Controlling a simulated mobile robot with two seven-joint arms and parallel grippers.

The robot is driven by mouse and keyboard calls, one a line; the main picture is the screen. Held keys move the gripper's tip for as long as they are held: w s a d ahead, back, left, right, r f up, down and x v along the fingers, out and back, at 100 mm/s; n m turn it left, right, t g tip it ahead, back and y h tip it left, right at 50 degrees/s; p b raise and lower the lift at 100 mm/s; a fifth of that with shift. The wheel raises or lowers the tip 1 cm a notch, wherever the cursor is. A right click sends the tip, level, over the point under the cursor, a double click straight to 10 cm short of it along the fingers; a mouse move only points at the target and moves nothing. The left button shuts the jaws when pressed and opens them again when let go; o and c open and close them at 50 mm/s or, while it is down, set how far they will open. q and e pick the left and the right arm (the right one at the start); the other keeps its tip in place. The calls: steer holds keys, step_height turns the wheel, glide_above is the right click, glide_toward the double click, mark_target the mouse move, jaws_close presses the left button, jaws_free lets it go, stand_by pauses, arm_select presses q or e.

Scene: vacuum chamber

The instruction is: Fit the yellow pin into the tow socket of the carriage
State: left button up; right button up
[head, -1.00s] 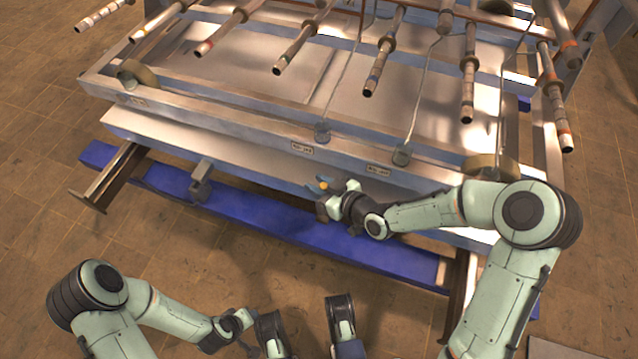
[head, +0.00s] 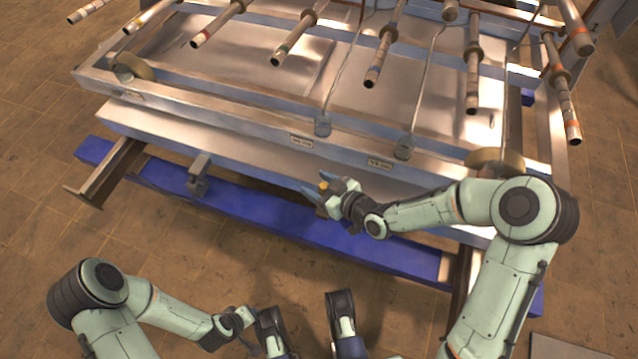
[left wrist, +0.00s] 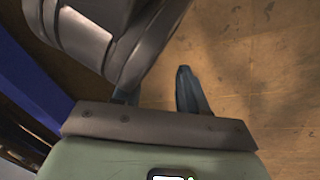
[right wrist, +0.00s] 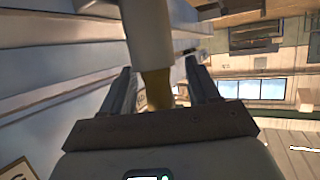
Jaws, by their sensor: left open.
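The yellow pin (head: 323,187) shows as a small yellow-orange spot between the fingers of my right gripper (head: 318,187). In the right wrist view, its yellow part (right wrist: 158,88) lies between the two fingers, below a thick pale grey cylinder. The carriage (head: 225,125) is the large metal frame ahead. A grey fitting (head: 199,172), perhaps its tow socket, projects at the front, left of my right gripper. My left gripper (left wrist: 155,88) is open and empty, low in the head view and far from the carriage.
A long blue beam (head: 255,212) runs below the carriage front, with a metal foot (head: 95,185) at left. Several striped rods (head: 381,50) stick out over the carriage top. Cables hang down to its front rail. Brown tiled floor (head: 50,225) is clear at left.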

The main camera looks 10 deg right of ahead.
arm_select(q)
steer(key=s+a+f+g, duration=0.1)
steer(key=s+a+f, duration=0.1)
steer(key=s, duration=0.2)
steer(key=w+d+r+t+p, duration=0.1)
steer(key=w+r+p, duration=0.3)
steer(key=r, duration=0.3)
steer(key=shift+d+r+p, duration=0.25)
steer(key=shift+d+p, duration=0.15)
steer(key=shift+p, duration=0.05)
arm_select(e)
steer(key=v, duration=1.3)
steer(key=shift+r, duration=0.2)
steer(key=shift+s, duration=0.1)
